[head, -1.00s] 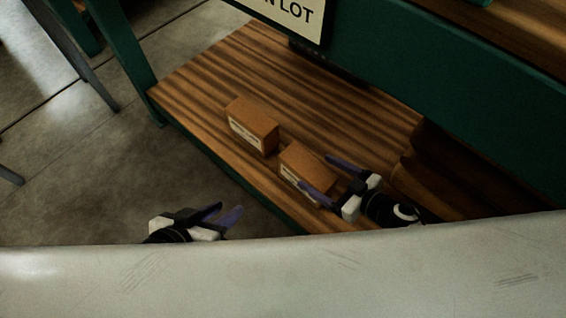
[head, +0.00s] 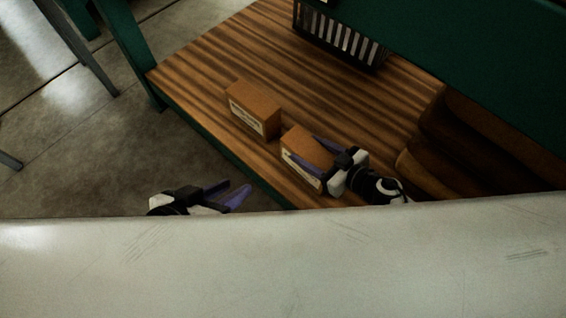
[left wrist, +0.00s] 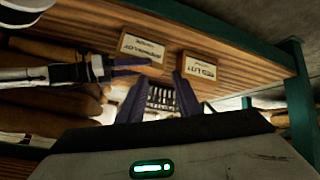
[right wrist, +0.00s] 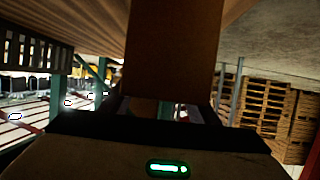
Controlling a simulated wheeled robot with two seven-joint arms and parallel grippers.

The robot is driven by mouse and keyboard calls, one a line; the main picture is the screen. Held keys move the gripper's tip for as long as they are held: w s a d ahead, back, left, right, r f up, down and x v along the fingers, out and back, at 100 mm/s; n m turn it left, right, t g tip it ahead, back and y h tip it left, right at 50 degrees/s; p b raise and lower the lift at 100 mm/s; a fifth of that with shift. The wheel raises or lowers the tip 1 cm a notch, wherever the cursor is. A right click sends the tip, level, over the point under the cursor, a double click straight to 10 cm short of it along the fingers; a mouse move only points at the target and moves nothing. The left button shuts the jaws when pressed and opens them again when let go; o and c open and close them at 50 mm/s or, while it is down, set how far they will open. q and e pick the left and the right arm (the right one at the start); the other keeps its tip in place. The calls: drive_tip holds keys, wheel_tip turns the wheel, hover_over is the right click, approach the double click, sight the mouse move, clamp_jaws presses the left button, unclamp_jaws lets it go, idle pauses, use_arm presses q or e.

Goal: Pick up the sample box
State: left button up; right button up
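Two brown cardboard boxes with white labels sit on the wooden lower shelf; I cannot tell from the labels which is the sample box. The right-hand box (head: 308,147) has my right gripper (head: 318,153) at it, one finger along each side. It fills the middle of the right wrist view (right wrist: 173,45), between spread fingers; I see no clear grip. The other box (head: 253,108) stands apart to the left. Both labelled faces show in the left wrist view, the near-gripper box (left wrist: 142,47) and the other box (left wrist: 199,67). My left gripper (head: 236,194) is open and empty, off the shelf's front edge.
The wooden shelf (head: 200,75) has a green frame edge and free room behind the boxes. A dark slatted crate (head: 340,45) is at the back. Brown sacks (head: 480,140) lie right of my right gripper. A green beam (head: 480,60) runs above the shelf.

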drive_tip(key=c, duration=0.7)
drive_tip(key=shift+w+r, duration=0.1)
drive_tip(key=shift+r, duration=0.1)
clamp_jaws()
